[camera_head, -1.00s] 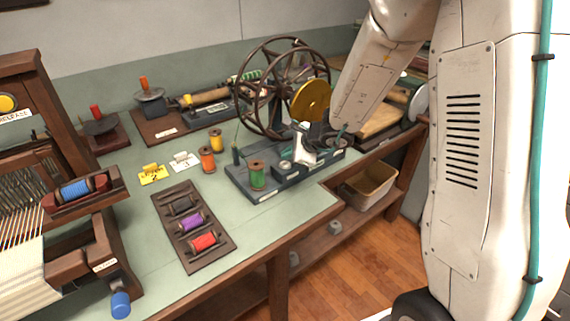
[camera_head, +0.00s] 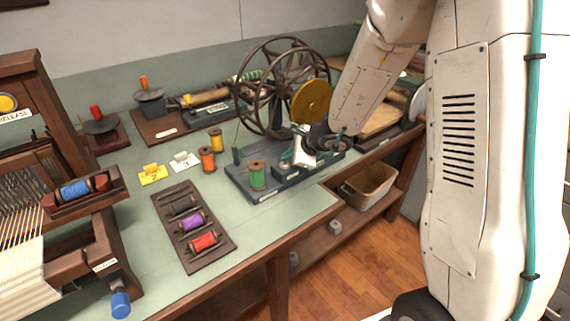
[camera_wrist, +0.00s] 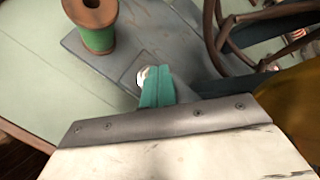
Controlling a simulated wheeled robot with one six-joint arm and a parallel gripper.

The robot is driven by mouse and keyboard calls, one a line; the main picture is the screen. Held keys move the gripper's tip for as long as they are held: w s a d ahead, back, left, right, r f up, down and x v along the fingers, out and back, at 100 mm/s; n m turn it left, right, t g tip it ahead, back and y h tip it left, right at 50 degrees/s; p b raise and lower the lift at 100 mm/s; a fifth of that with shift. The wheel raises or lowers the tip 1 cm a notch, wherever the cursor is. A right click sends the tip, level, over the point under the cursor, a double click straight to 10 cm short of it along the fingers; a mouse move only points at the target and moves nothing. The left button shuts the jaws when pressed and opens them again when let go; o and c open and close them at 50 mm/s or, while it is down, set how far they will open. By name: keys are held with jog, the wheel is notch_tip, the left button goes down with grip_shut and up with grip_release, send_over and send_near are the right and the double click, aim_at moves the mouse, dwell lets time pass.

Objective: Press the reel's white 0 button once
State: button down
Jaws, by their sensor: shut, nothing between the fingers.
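The reel is a dark grey base (camera_head: 238,182) with a large spoked wheel (camera_head: 284,86) behind it and a green spool (camera_head: 257,176) at its front left. In the wrist view, the white button (camera_wrist: 143,76) sits on a raised plate of the base (camera_wrist: 100,48), and its right part is hidden behind my teal fingertips. My gripper (camera_wrist: 157,72) is shut and empty, with its tips right at the button. I cannot tell whether they touch it.
A gold disc (camera_head: 312,101) stands beside the wheel. A dark tray (camera_head: 211,246) of spools, an orange spool (camera_head: 208,160) and cards stand to the left. The table between tray and base is clear. A loom (camera_head: 40,170) stands far left.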

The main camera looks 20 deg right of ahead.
aim_at(288, 165)
jog(key=shift+f, duration=0.5)
dwell(0.5)
jog(key=shift+r, duration=0.95)
jog(key=shift+r, duration=2.5)
